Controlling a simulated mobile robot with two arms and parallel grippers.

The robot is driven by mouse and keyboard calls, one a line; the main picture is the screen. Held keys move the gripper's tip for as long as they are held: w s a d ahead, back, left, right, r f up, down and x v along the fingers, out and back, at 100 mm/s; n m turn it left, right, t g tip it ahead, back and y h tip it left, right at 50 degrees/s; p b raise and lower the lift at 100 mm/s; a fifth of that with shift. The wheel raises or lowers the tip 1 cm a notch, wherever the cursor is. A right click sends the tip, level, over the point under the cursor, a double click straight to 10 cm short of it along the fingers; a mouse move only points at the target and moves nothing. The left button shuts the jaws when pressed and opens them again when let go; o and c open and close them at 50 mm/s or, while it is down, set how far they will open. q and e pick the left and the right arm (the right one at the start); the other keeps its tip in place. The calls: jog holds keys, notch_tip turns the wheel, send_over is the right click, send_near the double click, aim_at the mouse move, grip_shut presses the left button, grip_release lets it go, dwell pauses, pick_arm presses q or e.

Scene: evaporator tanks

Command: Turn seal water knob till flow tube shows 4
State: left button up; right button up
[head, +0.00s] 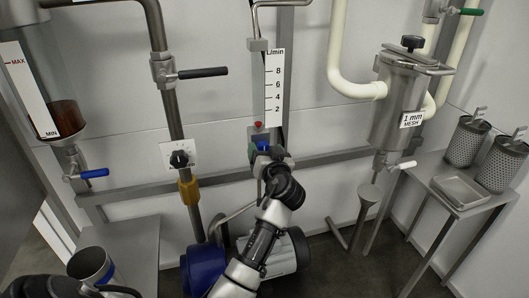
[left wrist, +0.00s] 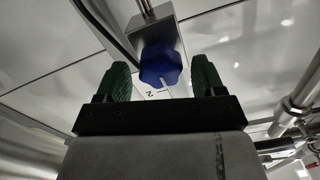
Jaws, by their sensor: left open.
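The flow tube (head: 258,85) stands upright on the back wall beside a white L/min scale (head: 275,85) marked 2, 4, 6 and 8. A small red float (head: 258,124) sits at the tube's bottom, below the 2 mark. The blue seal water knob (head: 263,144) is just under it, partly hidden by my left gripper (head: 265,151). In the left wrist view the knob (left wrist: 160,65) shows a white pointer line and a 2 on the plate behind. My left gripper's green fingers (left wrist: 162,80) are open, one on each side of the knob; contact is unclear. My right gripper is not seen.
A black-handled valve (head: 200,73) and a black dial (head: 180,157) are on the pipe at left. A steel strainer housing (head: 398,100) stands at right, beside a table (head: 465,205) with mesh baskets. A blue motor pump (head: 203,266) is below my left arm.

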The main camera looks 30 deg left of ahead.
pick_arm(q)
jog(key=shift+w+a, duration=0.25)
jog(key=shift+a, duration=0.05)
jog(key=shift+c, duration=0.5)
